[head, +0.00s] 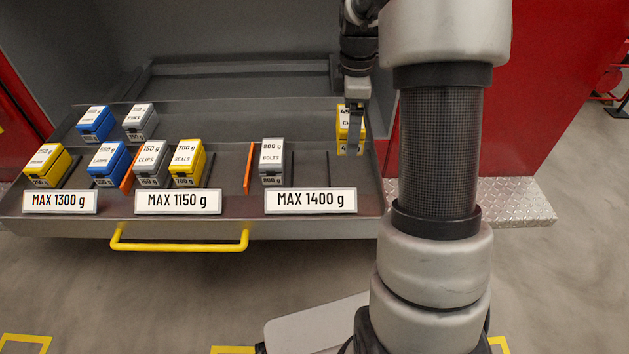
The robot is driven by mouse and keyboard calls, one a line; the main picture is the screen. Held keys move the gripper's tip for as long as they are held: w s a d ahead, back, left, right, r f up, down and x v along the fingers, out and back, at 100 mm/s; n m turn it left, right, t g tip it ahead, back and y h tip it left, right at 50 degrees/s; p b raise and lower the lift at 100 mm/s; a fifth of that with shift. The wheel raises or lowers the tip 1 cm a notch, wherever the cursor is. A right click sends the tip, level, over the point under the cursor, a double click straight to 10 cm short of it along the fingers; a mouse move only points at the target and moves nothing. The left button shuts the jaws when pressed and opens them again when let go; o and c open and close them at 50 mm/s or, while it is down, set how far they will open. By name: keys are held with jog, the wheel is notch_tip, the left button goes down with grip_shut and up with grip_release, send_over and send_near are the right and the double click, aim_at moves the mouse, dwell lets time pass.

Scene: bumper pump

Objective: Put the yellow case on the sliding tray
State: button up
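A yellow case (341,134) with a white label, partly readable as "45" and "CH", is at the right end of the sliding tray (325,231). My gripper (354,127) points down at this case, with one finger in front of it and covering part of its label. The other finger is hidden, so I cannot tell whether the grip is closed on it. I cannot tell whether the case touches the tray floor. The tray is pulled out and has a yellow handle (180,247) along its front.
Other yellow cases (46,165) (188,162), blue cases (107,164) (95,123) and grey cases (151,163) (140,122) (272,161) stand in the tray. Orange dividers (249,167) separate its sections. Signs give MAX 1300 g, 1150 g and 1400 g (310,200). Bare tray floor lies left of my gripper.

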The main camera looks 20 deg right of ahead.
jog(key=shift+d+f, duration=0.15)
jog(key=shift+f, duration=0.3)
notch_tip(320, 180, down, 9)
jog(key=shift+w+b, duration=0.1)
jog(key=shift+b, duration=0.85)
jog(key=shift+f, duration=0.15)
